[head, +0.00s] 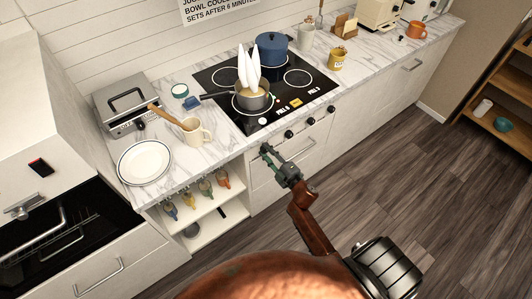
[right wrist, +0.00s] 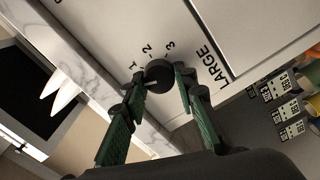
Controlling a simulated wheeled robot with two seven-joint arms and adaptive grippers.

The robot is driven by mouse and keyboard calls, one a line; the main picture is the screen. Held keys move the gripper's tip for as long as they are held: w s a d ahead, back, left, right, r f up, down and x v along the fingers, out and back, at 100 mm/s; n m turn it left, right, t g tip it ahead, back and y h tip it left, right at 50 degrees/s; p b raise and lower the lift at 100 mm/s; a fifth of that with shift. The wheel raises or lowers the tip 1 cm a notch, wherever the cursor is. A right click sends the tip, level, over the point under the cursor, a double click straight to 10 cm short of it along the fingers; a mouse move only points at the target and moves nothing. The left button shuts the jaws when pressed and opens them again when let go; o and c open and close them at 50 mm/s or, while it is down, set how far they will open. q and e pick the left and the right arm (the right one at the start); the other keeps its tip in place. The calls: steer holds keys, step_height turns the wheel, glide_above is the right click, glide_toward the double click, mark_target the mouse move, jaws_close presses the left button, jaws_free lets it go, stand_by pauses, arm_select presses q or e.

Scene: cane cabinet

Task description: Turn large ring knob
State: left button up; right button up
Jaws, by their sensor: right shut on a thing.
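The large ring knob (right wrist: 158,72) is a round black knob on the white front panel, with "1", "2", "3" and "LARGE" printed around it. My right gripper (right wrist: 160,78) has its two green fingers on either side of the knob, shut on it. In the head view my right gripper (head: 267,153) is at the left end of the knob row, below the black cooktop (head: 218,78), and hides the knob. My left gripper is in neither view.
Several other black knobs, one being (head: 288,134), run along the panel to the right. An oven handle (head: 297,150) is close beside my gripper. A pot (head: 252,103) with white pointed pieces and a blue pot (head: 272,55) stand on the cooktop. The floor (head: 390,175) is clear.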

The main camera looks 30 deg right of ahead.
steer(key=shift+f+n+b, duration=0.15)
steer(key=shift+n+b, duration=0.85)
steer(key=shift+n, duration=1.2)
steer(key=o, duration=1.2)
steer(key=shift+c, duration=0.2)
steer(key=s+d, duration=0.1)
steer(key=s, duration=1.1)
